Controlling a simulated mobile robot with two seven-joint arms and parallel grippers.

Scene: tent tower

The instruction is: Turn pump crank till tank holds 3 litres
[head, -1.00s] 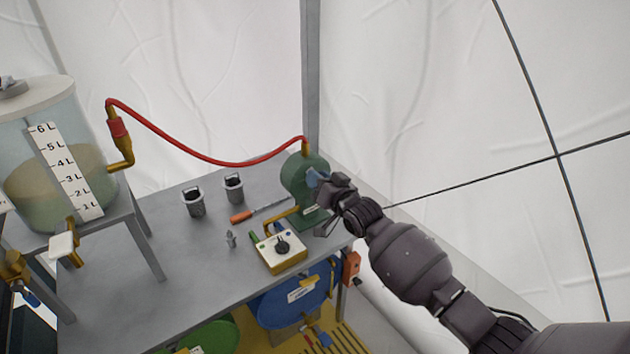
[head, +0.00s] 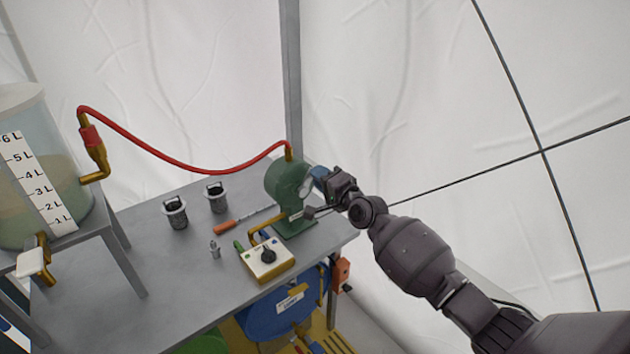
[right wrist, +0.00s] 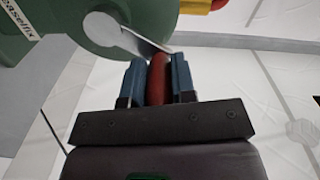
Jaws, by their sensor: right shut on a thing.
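The green pump (head: 285,182) stands at the right end of the grey table and also fills the upper left of the right wrist view (right wrist: 140,22). My right gripper (head: 318,176) is at the pump's right side. In the right wrist view its blue finger pads are shut on the red crank handle (right wrist: 159,80), beside the metal crank arm (right wrist: 143,42). The clear tank (head: 70,165) stands at the left, partly cut off, with a white litre scale (head: 36,184). It holds tan liquid; the exact level is hard to read. My left gripper is not in view.
A red hose (head: 180,158) arches from tank to pump. On the table (head: 140,270) are two grey cups (head: 175,213), an orange-handled tool (head: 226,227), a small metal part (head: 215,250) and a box with a black knob (head: 267,260). A blue drum (head: 280,312) is below.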

